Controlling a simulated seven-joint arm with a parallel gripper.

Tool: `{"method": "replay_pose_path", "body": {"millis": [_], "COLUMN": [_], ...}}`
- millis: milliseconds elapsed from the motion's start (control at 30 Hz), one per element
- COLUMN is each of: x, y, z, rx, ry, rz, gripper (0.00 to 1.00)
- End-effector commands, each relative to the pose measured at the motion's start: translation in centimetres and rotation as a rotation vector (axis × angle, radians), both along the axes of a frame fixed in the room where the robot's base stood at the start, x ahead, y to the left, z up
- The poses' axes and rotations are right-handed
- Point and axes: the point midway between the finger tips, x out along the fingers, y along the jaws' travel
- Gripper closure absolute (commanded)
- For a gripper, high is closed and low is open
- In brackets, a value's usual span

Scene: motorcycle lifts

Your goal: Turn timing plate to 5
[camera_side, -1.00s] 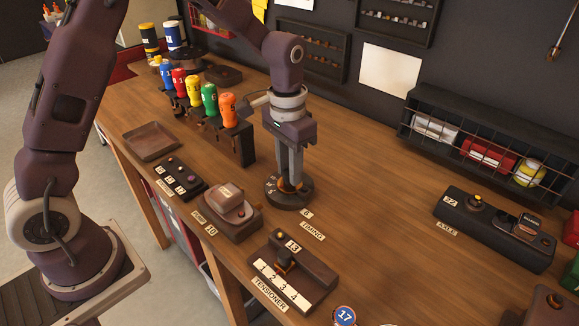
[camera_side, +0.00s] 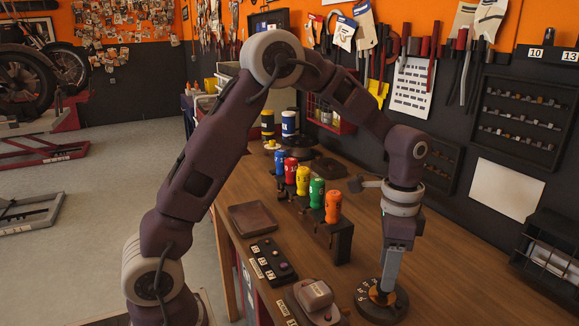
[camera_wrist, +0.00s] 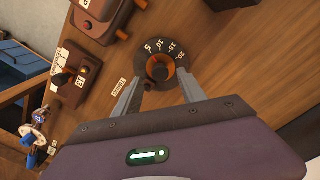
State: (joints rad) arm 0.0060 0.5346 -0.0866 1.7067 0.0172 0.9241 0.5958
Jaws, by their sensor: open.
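The timing plate (camera_side: 381,300) is a dark round disc with white numbers on the bench; in the wrist view (camera_wrist: 180,50) its marks 5, 10, 15 and 20 show along the rim. An orange-brown hub with a dark knob (camera_wrist: 159,70) sits at its middle. My gripper (camera_side: 385,287) points down over the plate. In the wrist view my gripper (camera_wrist: 156,92) has its two fingers apart, one to each side of the hub, with nothing clearly held. Whether the fingers touch the plate cannot be told. A TIMING label (camera_wrist: 118,88) lies beside the plate.
A rack of coloured handles (camera_side: 318,194) stands close to my wrist. A button box (camera_side: 271,262), a brown tray (camera_side: 252,218) and a block with a pale top (camera_side: 316,296) lie along the front edge. The bench right of the plate is clear.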

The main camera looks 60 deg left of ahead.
Motion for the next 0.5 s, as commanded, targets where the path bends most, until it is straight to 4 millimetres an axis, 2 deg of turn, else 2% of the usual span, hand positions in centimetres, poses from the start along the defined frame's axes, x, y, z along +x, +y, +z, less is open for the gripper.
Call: {"method": "replay_pose_path", "body": {"millis": [33, 167, 500], "x": [0.2, -0.1, -6.6], "y": [0.0, 0.2, 1.4], "z": [1.4, 4.7, 11.0], "rx": [0.0, 0.001, 0.009], "ry": [-0.005, -0.011, -0.151], "rz": [0.001, 0.01, 0.198], "gripper": [0.52, 0.52, 0.52]}}
